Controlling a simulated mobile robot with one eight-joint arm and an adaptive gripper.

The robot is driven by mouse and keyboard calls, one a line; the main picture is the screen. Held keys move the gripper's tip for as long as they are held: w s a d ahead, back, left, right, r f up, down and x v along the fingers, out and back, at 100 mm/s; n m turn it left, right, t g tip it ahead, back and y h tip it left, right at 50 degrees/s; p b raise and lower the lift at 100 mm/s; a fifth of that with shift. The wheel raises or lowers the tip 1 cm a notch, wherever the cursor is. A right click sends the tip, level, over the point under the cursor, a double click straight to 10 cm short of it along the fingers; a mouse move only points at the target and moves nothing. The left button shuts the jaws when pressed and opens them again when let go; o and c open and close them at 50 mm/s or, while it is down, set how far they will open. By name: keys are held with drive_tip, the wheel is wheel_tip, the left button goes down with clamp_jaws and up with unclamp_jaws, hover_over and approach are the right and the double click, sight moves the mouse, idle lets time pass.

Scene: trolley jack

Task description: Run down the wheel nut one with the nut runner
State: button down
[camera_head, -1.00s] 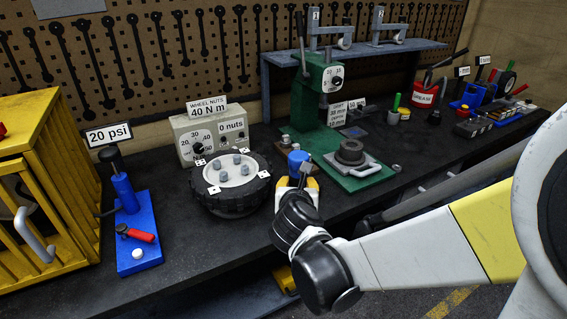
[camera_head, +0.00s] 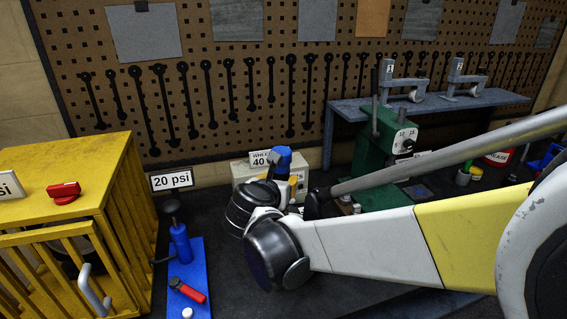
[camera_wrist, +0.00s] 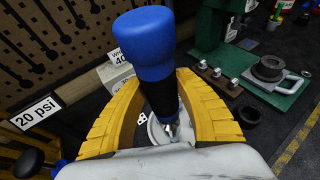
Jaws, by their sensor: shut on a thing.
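The nut runner has a blue cap and black body (camera_wrist: 160,92). It is upright between the two yellow fingers of my gripper (camera_wrist: 160,84), which is shut on it. Its blue cap also shows in the head view (camera_head: 283,160), above my wrist. Below the tool in the wrist view, a small part of the pale wheel hub (camera_wrist: 154,131) shows between the fingers. The fingers and tool hide most of the wheel, and my arm covers it in the head view. I cannot tell whether the tool's tip touches wheel nut one.
The wheel-nut torque box (camera_head: 241,173) stands behind my gripper, partly covered. A blue pump stand (camera_head: 184,262) and a yellow cage (camera_head: 128,185) are at left.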

drive_tip(key=shift+f, duration=0.15)
drive_tip(key=shift+f+b, duration=2.45)
drive_tip(key=shift+f, duration=0.3)
drive_tip(key=shift+f+b, duration=1.2)
drive_tip(key=shift+f, duration=0.2)
idle(0.5)
drive_tip(key=shift+s, duration=0.1)
idle(0.8)
drive_tip(key=shift+r+p, duration=2.3)
drive_tip(key=shift+r, duration=0.75)
drive_tip(key=shift+f, duration=0.1)
